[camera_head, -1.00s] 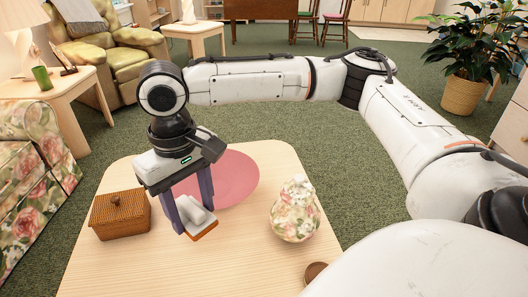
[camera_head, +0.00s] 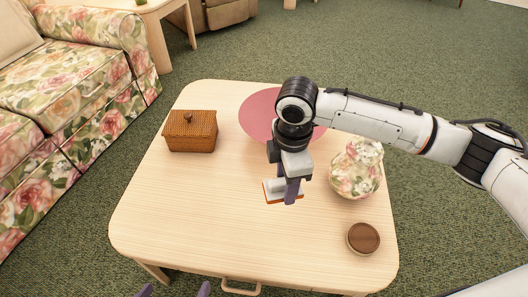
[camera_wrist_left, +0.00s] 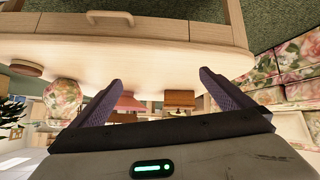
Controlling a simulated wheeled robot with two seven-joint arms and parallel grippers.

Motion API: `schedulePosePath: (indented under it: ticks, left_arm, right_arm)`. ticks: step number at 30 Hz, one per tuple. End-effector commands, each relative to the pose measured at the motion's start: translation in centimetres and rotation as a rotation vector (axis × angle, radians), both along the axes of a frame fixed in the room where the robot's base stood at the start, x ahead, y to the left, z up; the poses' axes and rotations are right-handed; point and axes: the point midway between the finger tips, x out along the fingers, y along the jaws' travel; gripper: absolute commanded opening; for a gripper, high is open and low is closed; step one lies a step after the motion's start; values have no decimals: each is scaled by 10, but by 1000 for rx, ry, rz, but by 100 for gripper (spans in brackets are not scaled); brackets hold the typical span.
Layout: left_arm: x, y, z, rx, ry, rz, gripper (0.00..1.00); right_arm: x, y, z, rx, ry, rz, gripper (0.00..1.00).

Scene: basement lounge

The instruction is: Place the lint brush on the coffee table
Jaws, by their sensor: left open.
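The lint brush (camera_head: 271,192), white with an orange-brown edge, is at the fingertips of my right gripper (camera_head: 284,188), whose arm comes in from the right. One dark finger crosses in front of the brush. The gripper appears shut on it, over the middle of the coffee table (camera_head: 190,220). I cannot tell whether the brush touches the tabletop. My left gripper (camera_head: 174,291) shows only its two fingertips, apart, at the bottom edge of the head view. In the left wrist view this gripper (camera_wrist_left: 160,90) is open and empty, facing the table's drawer side.
A round pink mat (camera_head: 258,112) lies behind the brush. A floral vase (camera_head: 356,172) and a round brown wooden piece (camera_head: 363,238) are on the right. The table's front left is clear. A floral sofa (camera_head: 65,90) stands left.

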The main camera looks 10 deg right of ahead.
Motion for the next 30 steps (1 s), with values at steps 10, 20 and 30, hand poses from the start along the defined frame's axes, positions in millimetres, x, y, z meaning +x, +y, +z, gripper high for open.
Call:
schedulePosePath:
  ticks: [10,20,30]
  left_arm:
    - [2,0,3,-3,-7,1,100]
    - [1,0,-7,-7,-5,3,100]
    - [6,-8,-14,-21,7,-14,100]
  right_arm:
    - [-23,23,-76,-7,25,689,28]
    - [-29,25,-112,-12,32,839,28]
    - [-29,24,-164,-13,33,838,28]
